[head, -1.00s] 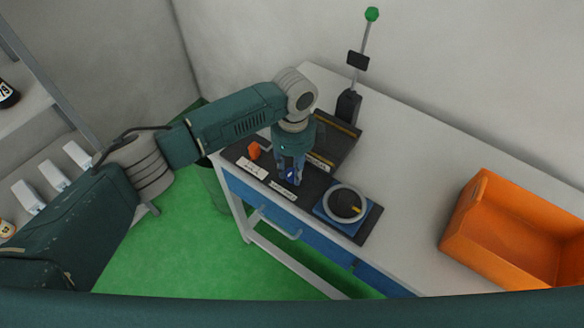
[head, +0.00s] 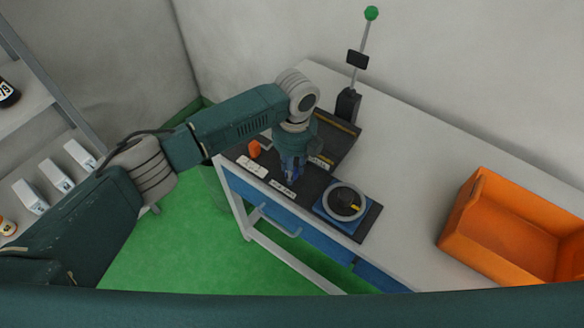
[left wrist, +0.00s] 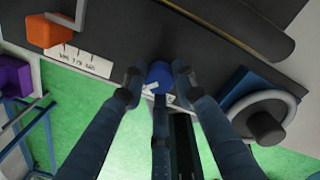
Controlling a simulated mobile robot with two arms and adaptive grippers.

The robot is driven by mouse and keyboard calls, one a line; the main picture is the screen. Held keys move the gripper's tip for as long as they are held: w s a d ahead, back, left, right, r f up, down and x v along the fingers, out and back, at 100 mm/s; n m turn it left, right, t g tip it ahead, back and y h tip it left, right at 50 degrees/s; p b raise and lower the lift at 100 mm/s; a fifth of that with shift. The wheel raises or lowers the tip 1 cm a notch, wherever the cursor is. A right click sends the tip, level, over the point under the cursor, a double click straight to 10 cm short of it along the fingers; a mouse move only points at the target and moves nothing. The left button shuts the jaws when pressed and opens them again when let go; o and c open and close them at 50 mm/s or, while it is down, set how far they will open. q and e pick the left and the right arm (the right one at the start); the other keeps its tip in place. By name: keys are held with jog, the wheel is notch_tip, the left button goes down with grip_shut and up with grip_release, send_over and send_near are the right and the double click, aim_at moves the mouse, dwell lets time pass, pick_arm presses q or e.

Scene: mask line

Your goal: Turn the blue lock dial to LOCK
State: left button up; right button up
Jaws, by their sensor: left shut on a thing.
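The blue lock dial (left wrist: 160,76) is a small round knob on the dark panel (head: 322,188) at the table's front edge. It shows between my fingers in the left wrist view, and a white label lies just below it, partly covered. My left gripper (head: 291,172) points down over the dial in the head view and hides most of it. Its fingers (left wrist: 157,82) are shut on the dial from both sides. The lettering on the label is too small to read. My right gripper is not in view.
An orange knob (head: 254,149) stands left of the gripper. A large black dial with a grey ring (head: 331,207) sits on a blue base to the right. A lever with a green ball (head: 371,13) rises behind. An orange bin (head: 455,238) stands at right.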

pick_arm(q)
jog(key=shift+w+r, duration=0.1)
jog(key=shift+w, duration=0.05)
dwell(0.4)
jog(key=o, duration=1.2)
notch_tip(320, 180, up, 12)
jog(key=shift+d+f, duration=0.1)
jog(key=shift+d, duration=0.05)
